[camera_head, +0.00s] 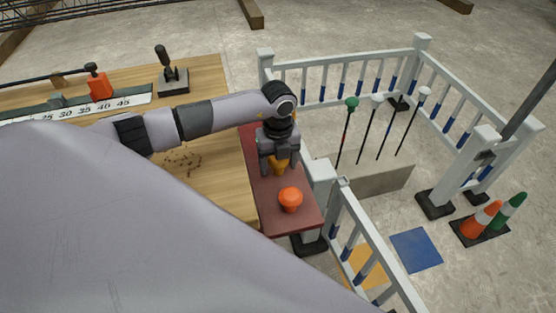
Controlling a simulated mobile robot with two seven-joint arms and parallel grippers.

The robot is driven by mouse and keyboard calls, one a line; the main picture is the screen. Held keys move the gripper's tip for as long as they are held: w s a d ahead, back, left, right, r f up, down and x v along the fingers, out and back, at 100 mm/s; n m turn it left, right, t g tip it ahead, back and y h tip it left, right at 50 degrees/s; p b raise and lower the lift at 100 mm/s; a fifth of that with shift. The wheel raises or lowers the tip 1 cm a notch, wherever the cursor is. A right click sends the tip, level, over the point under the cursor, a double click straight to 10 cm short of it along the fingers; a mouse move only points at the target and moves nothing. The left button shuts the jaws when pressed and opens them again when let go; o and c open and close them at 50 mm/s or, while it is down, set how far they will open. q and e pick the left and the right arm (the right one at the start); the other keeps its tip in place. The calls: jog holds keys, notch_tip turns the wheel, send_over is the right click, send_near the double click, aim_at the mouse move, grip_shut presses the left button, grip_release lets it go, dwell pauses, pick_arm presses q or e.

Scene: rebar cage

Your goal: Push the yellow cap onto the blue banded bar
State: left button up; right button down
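The yellow-orange cap (280,168) is between the fingers of my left gripper (279,168), above or on the red-brown shelf. The fingers stand on both sides of it and hide its upper part; I cannot tell whether they press on it. The left bar (346,135) has a green top. The middle bar (369,130) and the right bar (408,130) have whitish tops. Their band colours are too small to tell surely. My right gripper is out of view.
An orange-red cap (290,198) sits on the red-brown shelf (301,222) near the gripper. A wooden bench (215,75) is left. Orange and green cones (481,219) stand at right.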

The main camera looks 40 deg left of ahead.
pick_arm(q)
jog(key=c, duration=0.6)
